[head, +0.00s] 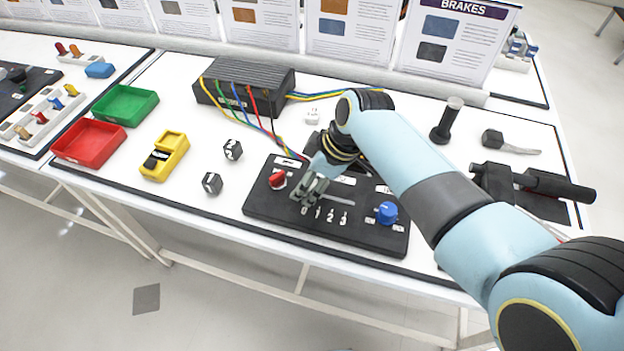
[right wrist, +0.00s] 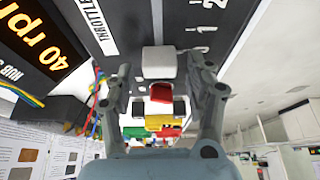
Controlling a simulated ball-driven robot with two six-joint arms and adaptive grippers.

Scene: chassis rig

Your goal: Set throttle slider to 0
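The black control panel (head: 262,212) lies at the table's front edge. It has a red knob (head: 277,178), a blue knob (head: 387,212) and a white number scale (head: 331,216) reading 0 to 3. My right gripper (head: 308,197) is low over the panel, just above the scale's low end, and hides the throttle slider in the head view. In the right wrist view a pale slider cap (right wrist: 159,62) sits between the fingertips of the open gripper (right wrist: 161,70), with gaps on both sides. The exact slider setting cannot be told. My left gripper is not in view.
A black box (head: 250,82) with coloured wires stands behind the panel. Two dark number cubes (head: 233,150), a yellow device (head: 165,156), a red tray (head: 90,143) and a green tray (head: 125,105) are to the left. A display (right wrist: 40,40) reads 40 rpm.

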